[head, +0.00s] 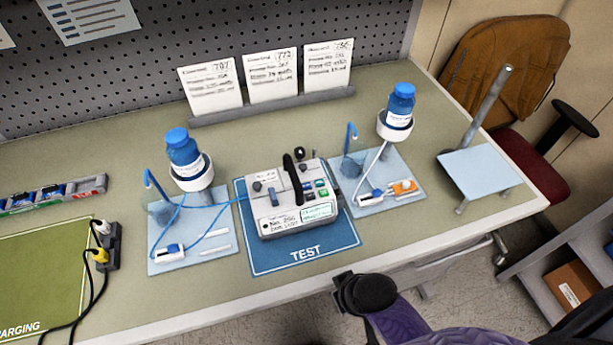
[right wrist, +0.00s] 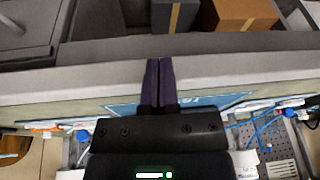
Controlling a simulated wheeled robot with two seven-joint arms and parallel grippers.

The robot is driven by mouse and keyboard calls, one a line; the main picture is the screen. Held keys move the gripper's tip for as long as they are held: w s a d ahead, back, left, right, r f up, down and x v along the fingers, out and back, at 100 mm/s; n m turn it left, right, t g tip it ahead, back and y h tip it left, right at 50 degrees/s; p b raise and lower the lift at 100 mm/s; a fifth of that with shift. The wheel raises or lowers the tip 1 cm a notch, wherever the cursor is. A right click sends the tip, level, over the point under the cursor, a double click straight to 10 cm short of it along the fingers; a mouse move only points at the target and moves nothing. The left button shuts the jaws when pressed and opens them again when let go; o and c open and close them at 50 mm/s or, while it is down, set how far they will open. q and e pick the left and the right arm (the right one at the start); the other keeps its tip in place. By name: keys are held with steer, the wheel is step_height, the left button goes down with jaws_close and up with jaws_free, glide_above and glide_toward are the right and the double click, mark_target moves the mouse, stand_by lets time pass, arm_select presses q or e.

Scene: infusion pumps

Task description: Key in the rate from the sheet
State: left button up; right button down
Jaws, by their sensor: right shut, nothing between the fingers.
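The infusion pump (head: 290,213), a pale grey box with a black handle, sits on the blue TEST mat (head: 262,262). Small coloured keys (head: 318,189) and a pale display (head: 318,211) are on its right part. Its label and display are too small to read surely. Three handwritten sheets, left (head: 210,87), middle (head: 272,77) and right (head: 327,66), stand in a grey holder behind it. My right gripper (right wrist: 158,62) is shut and empty in the right wrist view, its dark purple fingers together, apart from the pump. My left gripper is not in view.
Light blue plates with blue-capped bottles (head: 183,148) (head: 401,101) and tubing flank the pump. A green charging mat (head: 40,275) and a plug strip (head: 105,246) lie left. An empty pale stand (head: 480,172) is at right. A chair and shelf are beyond the table edge.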

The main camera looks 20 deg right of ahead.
step_height(320, 180, up, 8)
steer(key=w+a+p, duration=0.2)
steer(key=w, duration=0.1)
steer(key=w+r+m+t+y+p, duration=0.1)
steer(key=w+r+t+y, duration=0.1)
steer(key=w+r, duration=0.4)
steer(key=w+d+r+m+t+y+p, duration=0.1)
steer(key=w+r, duration=0.5)
steer(key=w, duration=0.6)
steer(key=shift+w+d+r+m+t+y, duration=0.15)
steer(key=shift+w+d+m+t+y, duration=0.2)
steer(key=shift+m+y, duration=0.3)
